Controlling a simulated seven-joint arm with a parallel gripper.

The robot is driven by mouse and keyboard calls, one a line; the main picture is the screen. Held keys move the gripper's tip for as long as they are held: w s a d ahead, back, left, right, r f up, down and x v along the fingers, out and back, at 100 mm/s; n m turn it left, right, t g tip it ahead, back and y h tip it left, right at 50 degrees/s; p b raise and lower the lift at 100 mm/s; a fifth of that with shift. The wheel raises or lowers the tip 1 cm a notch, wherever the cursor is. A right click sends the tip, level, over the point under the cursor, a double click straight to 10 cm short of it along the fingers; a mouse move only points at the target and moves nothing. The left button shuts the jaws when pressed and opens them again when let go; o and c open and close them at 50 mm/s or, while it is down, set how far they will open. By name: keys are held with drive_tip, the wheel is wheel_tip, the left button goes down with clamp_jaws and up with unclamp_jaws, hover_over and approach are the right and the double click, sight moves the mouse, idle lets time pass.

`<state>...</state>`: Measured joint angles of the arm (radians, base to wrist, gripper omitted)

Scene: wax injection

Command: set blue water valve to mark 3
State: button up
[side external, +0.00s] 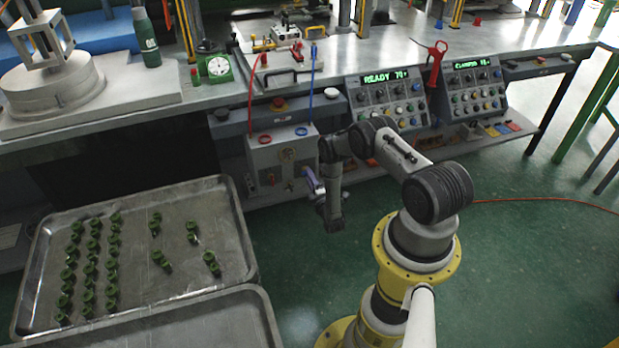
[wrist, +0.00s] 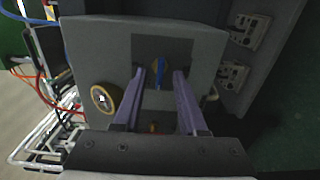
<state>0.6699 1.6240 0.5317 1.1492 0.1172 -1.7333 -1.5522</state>
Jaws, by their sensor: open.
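The blue water valve (wrist: 160,73) shows in the wrist view as a narrow blue handle on a dark recessed patch of the grey box (wrist: 210,45). My gripper (wrist: 160,84) is open, with its two purple fingers on either side of the blue handle. I see a gap on both sides; I cannot tell how far the tips are from the box face. In the side view my gripper (side external: 309,176) is at the right part of the grey box (side external: 262,157) and hides the valve there. I cannot read the mark numbers.
A round gauge (wrist: 104,98) sits beside the valve. A red hose (side external: 252,95) and a blue hose (side external: 312,85) rise from the box. Control panels (side external: 388,98) stand to the right. A metal tray (side external: 195,260) with green parts lies at the left.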

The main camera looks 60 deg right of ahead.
drive_tip(key=shift+w+d, duration=0.15)
drive_tip(key=shift+w, duration=0.05)
clamp_jaws()
drive_tip(key=shift+m, duration=0.3)
drive_tip(key=m, duration=1.7)
idle(0.5)
drive_tip(key=shift+m, duration=0.3)
